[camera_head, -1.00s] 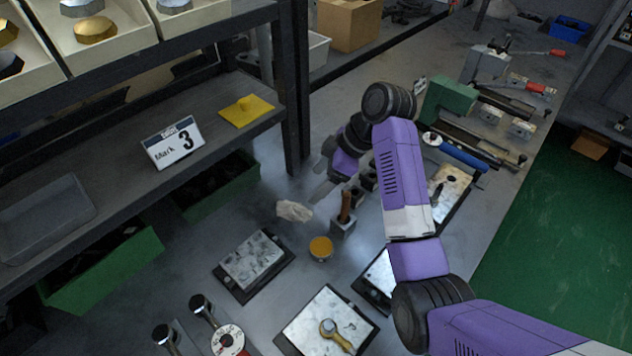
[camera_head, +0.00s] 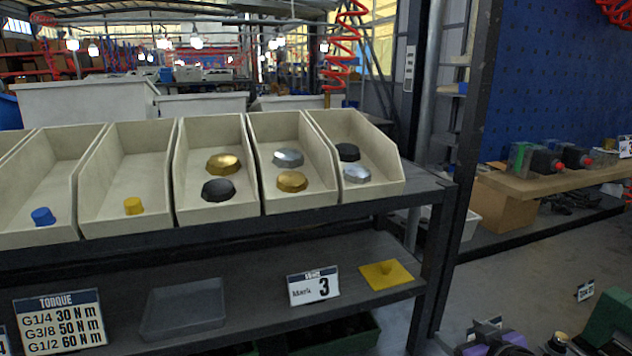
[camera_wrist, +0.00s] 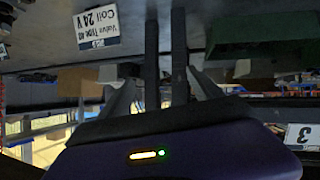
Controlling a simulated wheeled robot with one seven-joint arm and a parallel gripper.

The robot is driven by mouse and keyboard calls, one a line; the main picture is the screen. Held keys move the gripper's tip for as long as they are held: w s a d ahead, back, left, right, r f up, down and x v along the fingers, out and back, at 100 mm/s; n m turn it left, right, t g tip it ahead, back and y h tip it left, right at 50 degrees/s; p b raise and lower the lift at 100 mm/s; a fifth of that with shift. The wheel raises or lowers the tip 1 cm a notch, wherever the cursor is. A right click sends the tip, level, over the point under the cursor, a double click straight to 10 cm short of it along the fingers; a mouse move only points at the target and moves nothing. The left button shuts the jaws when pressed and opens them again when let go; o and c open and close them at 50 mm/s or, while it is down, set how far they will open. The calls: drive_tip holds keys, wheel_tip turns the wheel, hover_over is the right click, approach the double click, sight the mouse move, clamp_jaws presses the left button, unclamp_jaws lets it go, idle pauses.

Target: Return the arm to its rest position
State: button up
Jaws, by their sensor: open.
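My gripper (camera_wrist: 165,30) shows in the wrist view as two dark parallel fingers with a gap between them. It is open, and nothing shows between the fingers. In the head view only a small purple part of my arm (camera_head: 495,344) shows at the bottom edge, right of the shelf post. The gripper is not visible in the head view. The wrist view is upside down against the room.
A shelf carries cream bins (camera_head: 215,170) with gold, black and silver caps. Below are a grey tray (camera_head: 183,308), a Mark 3 sign (camera_head: 313,287) and a yellow piece (camera_head: 386,275). A dark post (camera_head: 455,190) stands nearby. A valve sign (camera_wrist: 97,28) shows in the wrist view.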

drive_tip(key=s+a+m+t, duration=0.1)
drive_tip(key=s+a, duration=0.2)
drive_tip(key=s, duration=1.2)
drive_tip(key=s+a+m+t, duration=0.1)
drive_tip(key=s+a, duration=0.3)
drive_tip(key=s, duration=1.2)
drive_tip(key=s+a+m+t, duration=0.1)
drive_tip(key=s+a, duration=0.3)
drive_tip(key=s, duration=1.2)
drive_tip(key=shift+r+h, duration=0.3)
drive_tip(key=shift+r, duration=0.1)
